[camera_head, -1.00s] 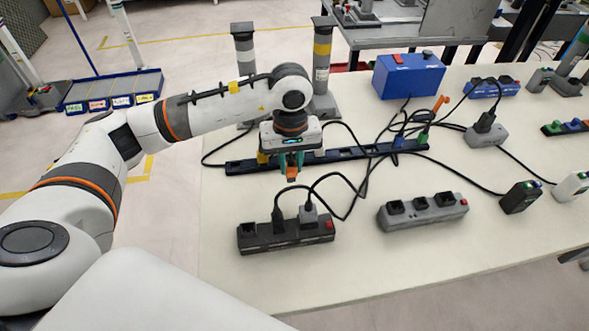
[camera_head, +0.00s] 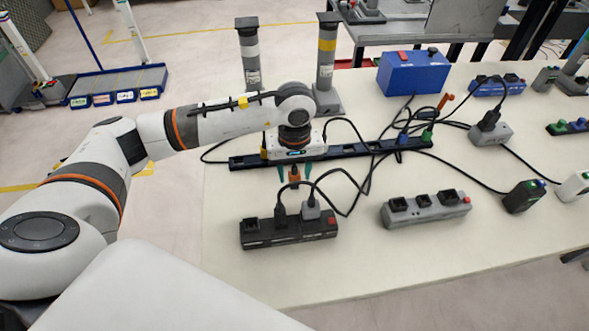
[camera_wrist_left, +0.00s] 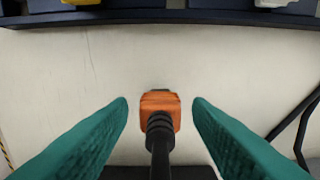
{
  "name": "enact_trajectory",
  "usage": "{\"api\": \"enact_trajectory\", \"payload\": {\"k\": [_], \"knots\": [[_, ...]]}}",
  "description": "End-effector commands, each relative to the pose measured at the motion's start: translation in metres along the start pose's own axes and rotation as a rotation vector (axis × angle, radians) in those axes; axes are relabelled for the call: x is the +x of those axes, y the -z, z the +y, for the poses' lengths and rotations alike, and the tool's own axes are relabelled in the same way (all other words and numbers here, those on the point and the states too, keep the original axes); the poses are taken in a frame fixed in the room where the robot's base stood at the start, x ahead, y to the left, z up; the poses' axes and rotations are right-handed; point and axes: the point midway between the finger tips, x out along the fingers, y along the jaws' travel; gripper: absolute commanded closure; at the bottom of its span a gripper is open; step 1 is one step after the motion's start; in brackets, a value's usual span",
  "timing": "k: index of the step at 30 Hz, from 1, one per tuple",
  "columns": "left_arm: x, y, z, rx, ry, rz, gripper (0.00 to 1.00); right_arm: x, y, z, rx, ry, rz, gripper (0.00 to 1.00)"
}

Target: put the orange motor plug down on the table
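The orange motor plug (camera_head: 294,178) is on the pale table (camera_head: 345,268), in front of the long dark blue rail. In the left wrist view the plug (camera_wrist_left: 160,103) sits between my left fingers, with its black cable running toward the bottom edge. My left gripper (camera_head: 294,170) is open around it. The green fingertips in the left wrist view (camera_wrist_left: 161,108) stand apart with a clear gap on each side of the plug. My right gripper is not in view.
A black power strip (camera_head: 290,231) with plugs stands close in front, and a grey strip (camera_head: 427,209) to its right. The blue rail (camera_head: 345,150) runs behind. Black cables loop to the right of the gripper. A blue box (camera_head: 411,73) stands at the back.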

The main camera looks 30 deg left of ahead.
Motion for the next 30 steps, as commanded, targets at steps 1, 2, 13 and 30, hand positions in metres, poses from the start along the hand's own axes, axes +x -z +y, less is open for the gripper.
{"api": "enact_trajectory", "payload": {"k": [1, 2, 13, 30], "knots": [[0.0, 0.0, 0.0, 0.0, 0.0, 0.0, 0.55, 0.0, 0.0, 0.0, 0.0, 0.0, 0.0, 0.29], [0.0, 0.0, 0.0, 0.0, 0.0, 0.0, 0.55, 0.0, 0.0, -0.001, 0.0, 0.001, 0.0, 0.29], [-0.03, -0.001, -0.001, 0.001, 0.004, -0.005, 0.55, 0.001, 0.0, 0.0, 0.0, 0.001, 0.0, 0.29], [-0.122, 0.0, 0.0, 0.0, 0.0, -0.001, 0.55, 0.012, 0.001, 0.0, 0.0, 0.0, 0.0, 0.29]]}}
